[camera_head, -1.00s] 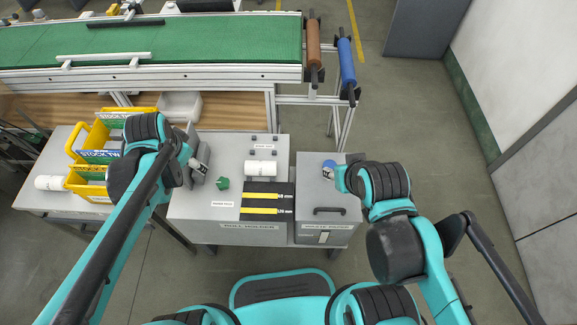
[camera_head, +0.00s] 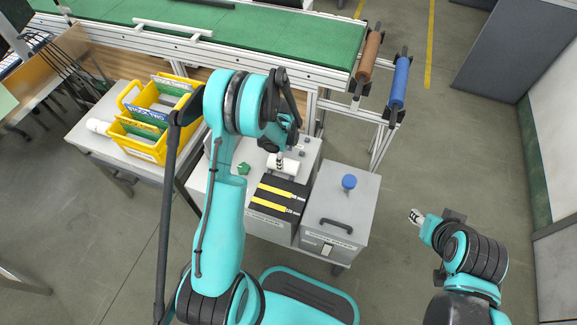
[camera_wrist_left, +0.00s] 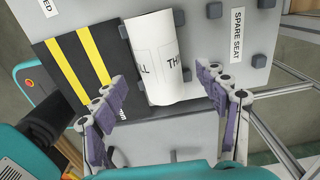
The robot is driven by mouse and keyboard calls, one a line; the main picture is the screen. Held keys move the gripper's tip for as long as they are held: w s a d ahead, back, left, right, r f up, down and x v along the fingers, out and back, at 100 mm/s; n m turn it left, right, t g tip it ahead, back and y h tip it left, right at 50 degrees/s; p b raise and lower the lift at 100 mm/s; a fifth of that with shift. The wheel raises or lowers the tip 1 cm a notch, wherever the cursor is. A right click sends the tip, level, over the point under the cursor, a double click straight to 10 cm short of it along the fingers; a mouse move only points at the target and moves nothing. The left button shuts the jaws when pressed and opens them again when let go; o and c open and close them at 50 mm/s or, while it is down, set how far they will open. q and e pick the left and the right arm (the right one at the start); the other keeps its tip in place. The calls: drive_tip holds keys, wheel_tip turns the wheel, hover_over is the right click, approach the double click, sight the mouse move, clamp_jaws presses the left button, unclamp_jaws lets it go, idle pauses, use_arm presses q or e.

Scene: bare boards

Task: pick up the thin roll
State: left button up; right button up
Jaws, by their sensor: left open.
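The thin roll (camera_head: 290,166) is a white cylinder with dark lettering, lying on the grey roll holder box behind the black pad with yellow stripes. My left gripper (camera_head: 279,144) is over the roll. In the left wrist view its open fingers (camera_wrist_left: 162,82) stand one on each side of the roll's near end, with gaps showing. My right gripper (camera_head: 416,217) is off to the right, clear of the boxes; its jaw gap is too small to judge.
Yellow bins (camera_head: 150,148) and another white roll (camera_head: 98,126) are on the left table. A conveyor (camera_head: 290,40) runs behind.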

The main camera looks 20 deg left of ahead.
use_arm(q)
drive_tip(key=f+b, duration=0.1)
drive_tip(key=f, duration=0.1)
drive_tip(key=f+b, duration=0.1)
drive_tip(key=f, duration=0.1)
drive_tip(key=f+b, duration=0.1)
drive_tip(key=shift+a+f, duration=0.35)
drive_tip(key=shift+f, duration=0.05)
drive_tip(key=shift+r, duration=0.1)
drive_tip(key=shift+c, duration=0.3)
drive_tip(key=c, duration=1.4)
